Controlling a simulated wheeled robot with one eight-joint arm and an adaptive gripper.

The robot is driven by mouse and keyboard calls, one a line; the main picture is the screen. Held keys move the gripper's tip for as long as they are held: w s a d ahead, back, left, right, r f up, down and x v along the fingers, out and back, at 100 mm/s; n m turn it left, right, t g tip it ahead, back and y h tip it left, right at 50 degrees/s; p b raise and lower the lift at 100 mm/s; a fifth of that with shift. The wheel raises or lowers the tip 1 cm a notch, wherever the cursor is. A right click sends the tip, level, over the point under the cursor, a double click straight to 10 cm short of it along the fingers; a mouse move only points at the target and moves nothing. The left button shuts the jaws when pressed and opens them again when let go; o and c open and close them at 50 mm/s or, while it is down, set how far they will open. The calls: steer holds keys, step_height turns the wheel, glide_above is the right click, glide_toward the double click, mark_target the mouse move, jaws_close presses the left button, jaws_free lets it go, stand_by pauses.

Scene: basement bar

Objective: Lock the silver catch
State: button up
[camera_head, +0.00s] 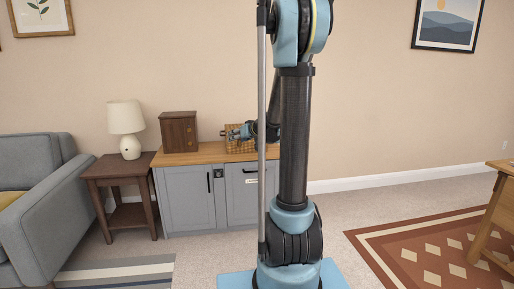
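I cannot make out a silver catch for certain; at this size no clearly silver fastening shows. My gripper (226,133) is above the right part of the grey cabinet (186,200), in front of a light-brown wooden object (233,147) on the wooden top. It points left, and its fingers are too small to tell open from shut. My arm hides the right side of the cabinet and part of the wooden object. A small dark fitting (219,173) sits near the top between the cabinet's two visible doors. Both doors look closed.
A dark brown wooden box (180,132) stands on the cabinet top, left of my gripper. A side table (108,172) with a white lamp (127,125) and a grey sofa (40,185) are at left. A wooden table (497,215) stands at right on a red rug (420,262).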

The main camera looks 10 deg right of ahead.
steer(key=w+d+f+m+t+h, duration=0.1)
steer(key=w+d+f+t, duration=0.2)
steer(key=w, duration=0.5)
steer(key=w+d+f+m+t+h, duration=0.15)
steer(key=w+d, duration=0.25)
steer(key=w, duration=0.4)
steer(key=w+d+f+m+t+h, duration=0.1)
steer(key=w+d+f+h, duration=0.1)
steer(key=w+d+f, duration=0.4)
steer(key=w+d+f+m+t+h, duration=0.15)
steer(key=d+f, duration=0.25)
steer(key=f, duration=0.4)
steer(key=w, duration=1.8)
steer(key=shift+w+d+f, duration=0.1)
steer(key=shift+d+f, duration=0.1)
steer(key=shift+f, duration=0.05)
steer(key=c, duration=1.1)
